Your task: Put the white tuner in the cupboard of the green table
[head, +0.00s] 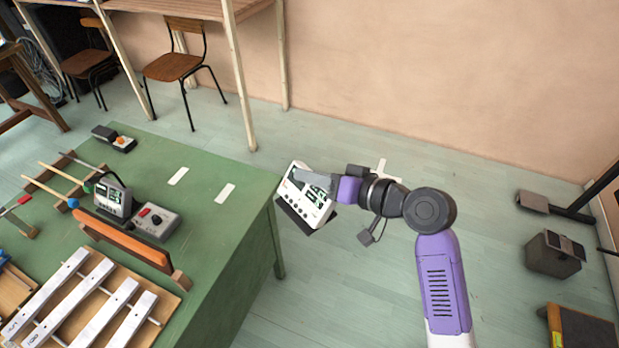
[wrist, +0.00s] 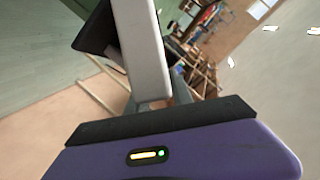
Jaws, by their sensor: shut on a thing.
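The white tuner (head: 306,196), with a dark screen showing green digits and a dark stand at its base, is held in the air just off the right edge of the green table (head: 232,240). My gripper (head: 330,186) is shut on it. The tuner looks tilted in the head view. In the wrist view the tuner (wrist: 143,50) fills the space ahead of the purple gripper body; its face is turned away there. The cupboard of the green table does not show in either view.
On the green table stand a grey tuner-like device (head: 113,198), a grey box with a red button (head: 151,221), an orange bar (head: 122,243) and a metal-bar xylophone (head: 85,305). A grey box (head: 555,253) is on the floor at right. The floor between is clear.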

